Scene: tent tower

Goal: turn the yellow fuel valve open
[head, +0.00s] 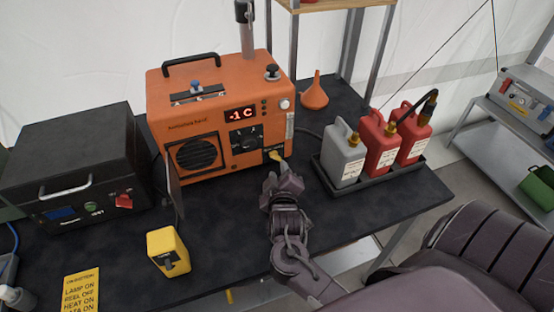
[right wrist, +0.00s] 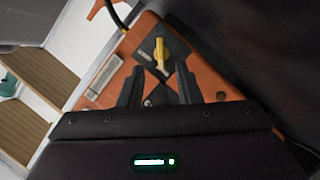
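The yellow fuel valve (head: 276,155) is a small lever low on the right of the orange heater's front (head: 205,112). In the right wrist view the valve (right wrist: 160,53) sits on a dark plate, its handle roughly upright in the picture. My right gripper (head: 284,172) is just in front of the valve. The left gripper is out of view.
A black tray (head: 366,186) with grey and red fuel cans stands right of my right gripper. An orange funnel (head: 314,93) stands behind. A black box (head: 68,160) is at the left. A yellow device (head: 167,246) and yellow card (head: 80,291) are in front.

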